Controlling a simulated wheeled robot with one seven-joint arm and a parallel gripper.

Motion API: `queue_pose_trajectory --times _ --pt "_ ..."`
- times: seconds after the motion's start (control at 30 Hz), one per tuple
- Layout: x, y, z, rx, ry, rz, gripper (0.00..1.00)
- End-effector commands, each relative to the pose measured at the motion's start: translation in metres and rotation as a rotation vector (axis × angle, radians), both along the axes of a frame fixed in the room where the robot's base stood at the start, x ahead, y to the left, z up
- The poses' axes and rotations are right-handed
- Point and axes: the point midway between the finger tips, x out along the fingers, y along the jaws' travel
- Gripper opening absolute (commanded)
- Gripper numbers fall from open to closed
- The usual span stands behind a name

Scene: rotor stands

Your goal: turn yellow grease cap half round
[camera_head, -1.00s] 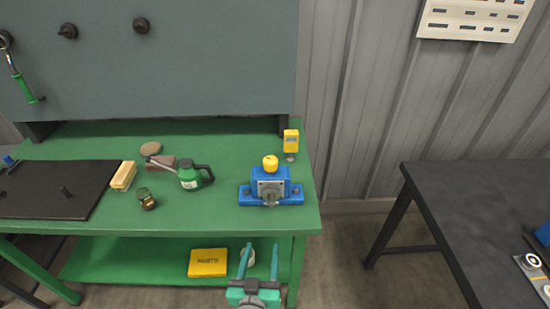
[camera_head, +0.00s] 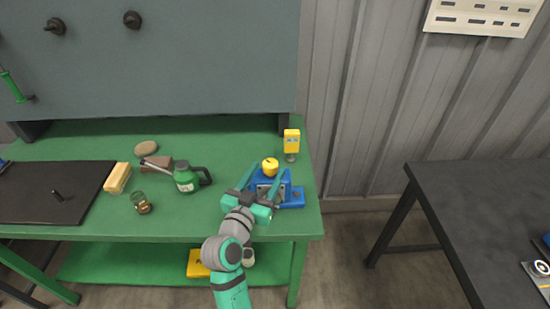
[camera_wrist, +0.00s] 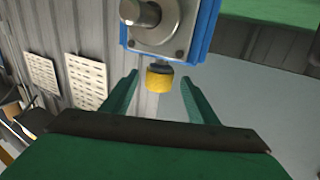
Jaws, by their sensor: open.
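The yellow grease cap (camera_head: 270,166) sits on top of the blue bearing block (camera_head: 298,196) at the right end of the green bench. In the wrist view the yellow cap (camera_wrist: 159,78) shows below the block's grey face plate and shaft end (camera_wrist: 140,14). My gripper (camera_head: 269,172) is open, in front of the block. In the wrist view its fingertips (camera_wrist: 160,82) appear one on either side of the cap, with a visible gap on each side. I cannot tell if the cap is between the tips or just beyond them.
A green oil can (camera_head: 187,178) stands left of the block. A yellow device (camera_head: 291,141) stands behind it. A dark table (camera_head: 490,220) stands right across a gap.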

Motion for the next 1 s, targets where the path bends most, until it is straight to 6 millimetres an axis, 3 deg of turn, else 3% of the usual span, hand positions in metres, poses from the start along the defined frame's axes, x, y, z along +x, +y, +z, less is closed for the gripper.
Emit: queue_pose_trajectory --times 0.2,0.4,0.83,1.0 --pt "0.036 -0.017 0.000 -0.001 0.000 -0.004 0.54" --pt "0.058 -0.025 0.000 -0.001 0.000 -0.002 0.54" --pt "0.067 -0.028 0.000 -0.001 0.000 0.000 0.54" --pt "0.067 -0.028 0.000 -0.001 0.000 0.000 0.15"
